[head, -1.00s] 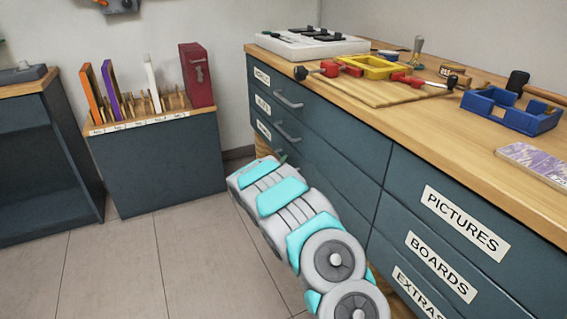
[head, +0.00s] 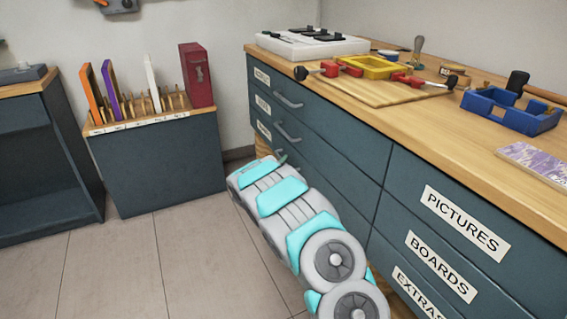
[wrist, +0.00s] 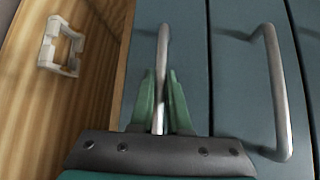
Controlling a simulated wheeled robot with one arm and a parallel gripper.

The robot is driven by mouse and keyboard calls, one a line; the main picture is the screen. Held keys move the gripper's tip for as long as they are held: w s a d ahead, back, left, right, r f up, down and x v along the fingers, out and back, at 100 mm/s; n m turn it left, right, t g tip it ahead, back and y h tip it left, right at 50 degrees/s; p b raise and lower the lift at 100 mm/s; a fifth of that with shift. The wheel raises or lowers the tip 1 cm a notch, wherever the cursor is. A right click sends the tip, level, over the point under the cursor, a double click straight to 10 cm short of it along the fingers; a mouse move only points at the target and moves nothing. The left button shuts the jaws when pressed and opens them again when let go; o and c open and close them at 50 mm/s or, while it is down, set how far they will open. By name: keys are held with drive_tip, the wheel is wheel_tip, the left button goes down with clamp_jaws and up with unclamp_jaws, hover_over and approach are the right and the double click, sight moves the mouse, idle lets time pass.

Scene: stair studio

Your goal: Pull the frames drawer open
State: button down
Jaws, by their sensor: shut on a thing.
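The left drawer stack under the bench has three dark blue-grey drawers with grey bar handles. Their small labels are too blurred to read for certain. In the wrist view, the green fingers of my gripper (wrist: 160,78) stand on both sides of a bar handle (wrist: 163,42) and are shut on it. This handle is on the drawer front (wrist: 188,40) beside the wooden panel, which appears to be the lowest drawer. In the head view, that drawer's label (head: 263,131) and part of its handle (head: 281,155) show; my arm hides my gripper. I see no clear gap at this drawer.
The neighbouring drawer's handle (wrist: 278,90) is right of my gripper in the wrist view. A white bracket (wrist: 60,46) sits on the wooden panel. In the head view, a low rack cabinet (head: 160,165) stands left, with clear tiled floor (head: 170,250) before the drawers.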

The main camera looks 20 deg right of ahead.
drive_tip(key=shift+a+f, duration=0.1)
drive_tip(key=shift+a, duration=0.05)
drive_tip(key=s+a+b, duration=0.1)
drive_tip(key=a+b, duration=0.2)
drive_tip(key=a, duration=3.4)
drive_tip(key=shift+s+a, duration=0.2)
drive_tip(key=shift+a, duration=0.1)
drive_tip(key=c, duration=1.2)
unclamp_jaws()
drive_tip(key=shift+o, duration=0.2)
drive_tip(key=v, duration=0.7)
drive_tip(key=shift+s+a+b, duration=0.25)
drive_tip(key=shift+a+b, duration=0.05)
drive_tip(key=shift+b, duration=0.15)
